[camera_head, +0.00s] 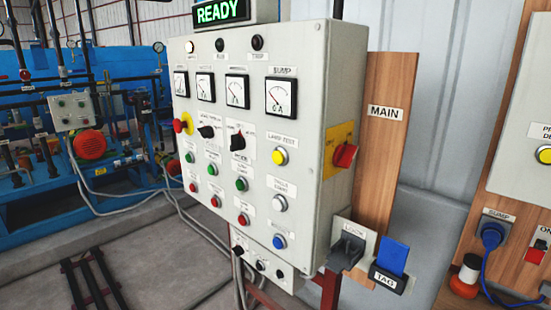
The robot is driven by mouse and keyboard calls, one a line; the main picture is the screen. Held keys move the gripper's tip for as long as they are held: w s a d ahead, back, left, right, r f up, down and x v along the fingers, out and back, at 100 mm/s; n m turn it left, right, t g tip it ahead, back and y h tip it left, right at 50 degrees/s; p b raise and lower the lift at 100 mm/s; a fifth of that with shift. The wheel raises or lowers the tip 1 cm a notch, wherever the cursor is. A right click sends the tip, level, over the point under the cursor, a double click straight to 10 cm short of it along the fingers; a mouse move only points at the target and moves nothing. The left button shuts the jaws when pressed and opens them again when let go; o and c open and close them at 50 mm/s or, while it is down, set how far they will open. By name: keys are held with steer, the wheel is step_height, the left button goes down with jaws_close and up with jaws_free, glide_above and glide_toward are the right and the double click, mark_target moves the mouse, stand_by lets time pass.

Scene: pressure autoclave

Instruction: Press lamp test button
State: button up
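The lamp test button (279,156) is a yellow round push button with a light metal rim, on the right part of the grey control panel's front (300,110). A label reading "LAMP TEST" (282,139) sits just above it. The button face is fully visible and nothing touches it. At the panel's top, one indicator lamp (189,47) looks lit, while the two others (220,45) (257,43) look dark. A green "READY" display (220,12) glows above the panel. My gripper is not in view.
A red rotary switch (345,155) sticks out from the panel's right side. White and blue buttons (280,203) lie below the yellow one. A grey lock bracket (347,250) and blue tag (393,257) stand at lower right. Open floor (150,255) lies left of the panel.

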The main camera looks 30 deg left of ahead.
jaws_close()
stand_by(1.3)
